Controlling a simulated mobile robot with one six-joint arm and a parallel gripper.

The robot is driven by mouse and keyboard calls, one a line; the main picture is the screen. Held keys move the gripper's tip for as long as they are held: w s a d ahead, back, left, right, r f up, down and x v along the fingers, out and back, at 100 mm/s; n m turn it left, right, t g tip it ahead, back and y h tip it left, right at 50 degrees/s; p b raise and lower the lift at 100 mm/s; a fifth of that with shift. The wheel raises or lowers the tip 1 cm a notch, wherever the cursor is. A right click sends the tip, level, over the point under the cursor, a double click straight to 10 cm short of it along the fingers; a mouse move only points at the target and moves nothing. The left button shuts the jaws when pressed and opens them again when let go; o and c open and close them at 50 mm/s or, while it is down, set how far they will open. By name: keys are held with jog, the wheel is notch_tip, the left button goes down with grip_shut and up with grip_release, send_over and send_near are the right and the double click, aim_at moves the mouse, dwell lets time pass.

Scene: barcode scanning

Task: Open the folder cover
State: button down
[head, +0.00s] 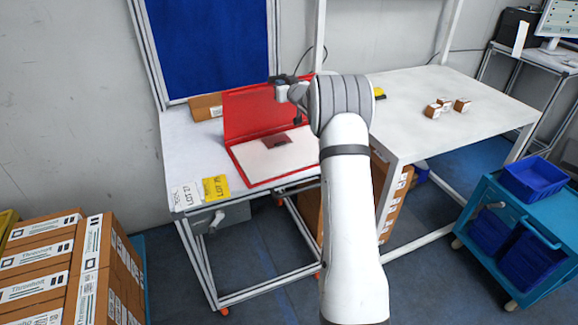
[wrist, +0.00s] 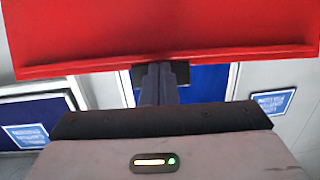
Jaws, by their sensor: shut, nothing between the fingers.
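The red folder (head: 240,150) lies on the white table at the left. Its red cover (head: 255,112) is raised and stands up steeply at the back, and white paper (head: 268,160) shows inside. In the wrist view the cover (wrist: 160,28) fills the top, with its rim running across. My gripper (head: 284,86) is at the cover's top edge, towards the right. Its fingers (wrist: 158,72) are shut, empty, and meet the rim in the wrist view. I cannot tell whether they touch it.
A yellow card (head: 216,188) and a white card (head: 186,195) marked LOT lie at the table's front left. A cardboard box (head: 206,106) stands behind the cover. Several small boxes (head: 446,106) sit on the right table. Stacked cartons and a blue cart flank the tables.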

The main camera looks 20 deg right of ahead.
aim_at(278, 77)
jog(key=shift+w+r, duration=0.1)
jog(key=shift+w, duration=0.1)
jog(key=w+p, duration=0.1)
jog(key=w+r+p, duration=0.1)
jog(key=w+p, duration=0.2)
jog(key=shift+a+r, duration=0.25)
jog(key=shift+w+f, duration=0.1)
jog(key=shift+w, duration=0.35)
jog(key=shift+w+a+r, duration=0.1)
jog(key=shift+w+r, duration=0.15)
jog(key=shift+w, duration=0.45)
